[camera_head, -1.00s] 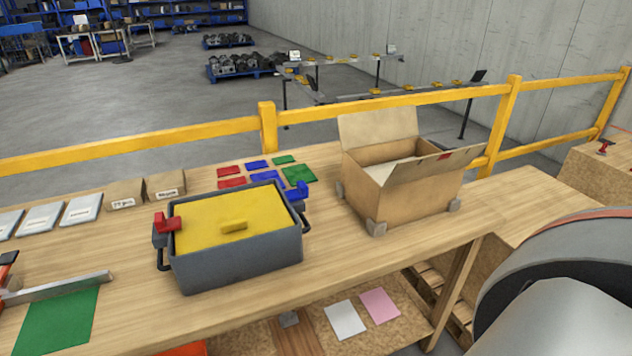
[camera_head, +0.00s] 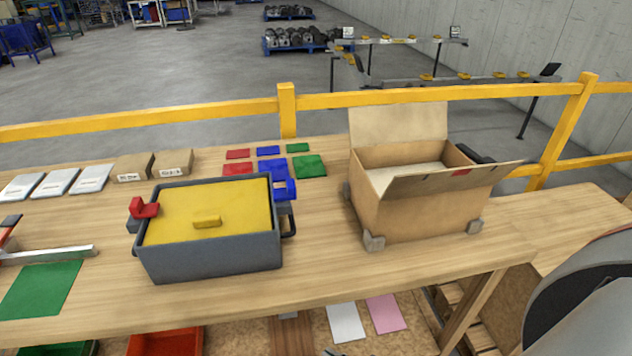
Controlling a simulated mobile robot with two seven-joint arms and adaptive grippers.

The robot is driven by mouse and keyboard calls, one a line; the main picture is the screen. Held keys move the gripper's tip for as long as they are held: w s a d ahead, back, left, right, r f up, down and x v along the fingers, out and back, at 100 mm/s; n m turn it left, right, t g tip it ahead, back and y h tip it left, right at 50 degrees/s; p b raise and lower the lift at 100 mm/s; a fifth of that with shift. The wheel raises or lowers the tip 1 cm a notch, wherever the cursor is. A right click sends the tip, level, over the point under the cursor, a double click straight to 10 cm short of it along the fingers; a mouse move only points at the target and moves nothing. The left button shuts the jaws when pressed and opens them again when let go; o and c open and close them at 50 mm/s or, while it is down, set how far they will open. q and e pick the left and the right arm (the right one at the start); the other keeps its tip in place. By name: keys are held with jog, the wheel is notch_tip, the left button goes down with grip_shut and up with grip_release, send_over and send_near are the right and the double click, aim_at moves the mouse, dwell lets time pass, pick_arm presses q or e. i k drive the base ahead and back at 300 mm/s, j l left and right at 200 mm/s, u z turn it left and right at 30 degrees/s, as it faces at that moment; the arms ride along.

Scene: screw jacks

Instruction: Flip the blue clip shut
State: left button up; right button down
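The blue clip (camera_head: 285,189) sits at the right rim of a grey box (camera_head: 210,262), beside the box's right handle. It sticks up and outward from the rim and does not lie over the lid. A yellow lid (camera_head: 180,213) with a small raised grip lies in the top of the box. A red clip (camera_head: 144,208) is at the box's left rim. Neither of my grippers can be made out. Part of my arm shows at the lower right edge, well away from the box.
An open cardboard box (camera_head: 425,217) stands right of the grey box, with bare wooden table between them. Colored cards (camera_head: 309,166) lie behind the blue clip. Small cartons (camera_head: 173,162) and white packets (camera_head: 92,178) are at the back left. A yellow rail (camera_head: 400,97) runs behind the table.

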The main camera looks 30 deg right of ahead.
aim_at(288, 192)
jog(key=l, duration=1.2)
jog(key=i+l+z, duration=0.1)
jog(key=l+z, duration=0.15)
jog(key=z, duration=0.2)
